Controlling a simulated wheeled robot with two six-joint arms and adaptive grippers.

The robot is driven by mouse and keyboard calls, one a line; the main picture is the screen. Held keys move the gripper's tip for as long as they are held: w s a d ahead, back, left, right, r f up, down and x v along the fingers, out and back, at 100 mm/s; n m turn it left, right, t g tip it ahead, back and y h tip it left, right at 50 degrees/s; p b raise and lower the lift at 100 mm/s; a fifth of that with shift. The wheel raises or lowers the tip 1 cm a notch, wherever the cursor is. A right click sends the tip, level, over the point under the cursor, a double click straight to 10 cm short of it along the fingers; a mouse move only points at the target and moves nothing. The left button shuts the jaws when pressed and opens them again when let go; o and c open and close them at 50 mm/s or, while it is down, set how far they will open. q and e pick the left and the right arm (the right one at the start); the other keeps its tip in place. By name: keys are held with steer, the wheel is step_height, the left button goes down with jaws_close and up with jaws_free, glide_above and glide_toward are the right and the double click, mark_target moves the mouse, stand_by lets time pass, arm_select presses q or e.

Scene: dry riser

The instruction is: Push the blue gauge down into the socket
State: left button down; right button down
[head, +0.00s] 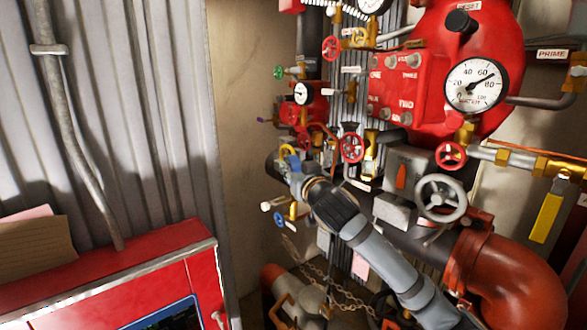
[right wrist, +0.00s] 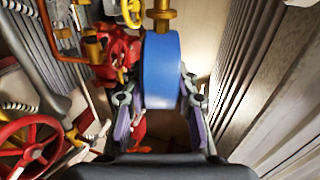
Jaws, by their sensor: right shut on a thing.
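The blue gauge (right wrist: 162,72) fills the upper middle of the right wrist view, its blue side towards the camera. My right gripper (right wrist: 162,100) is shut on it, one finger on each side. A brass piece (right wrist: 162,14) shows at the gauge's far end; I cannot tell whether it is the gauge's stem or the socket, nor how deep it sits. In the head view the right gripper (head: 293,165) is at the left edge of the pipework, with a little blue of the gauge (head: 288,149) showing. The left gripper is not in view.
Red valve wheels (head: 352,147), a grey handwheel (head: 440,198) and a large white gauge (head: 474,84) crowd the right of the gripper. A corrugated wall (head: 130,120) and a red cabinet (head: 120,280) stand left. A bare beige wall strip (head: 245,130) lies between.

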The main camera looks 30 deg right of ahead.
steer(key=shift+f+b, duration=1.55)
steer(key=shift+f, duration=0.05)
stand_by(1.0)
steer(key=c, duration=1)
jaws_free()
steer(key=shift+o, duration=0.2)
steer(key=shift+r, duration=0.35)
step_height(320, 180, up, 9)
steer(key=shift+r, duration=0.2)
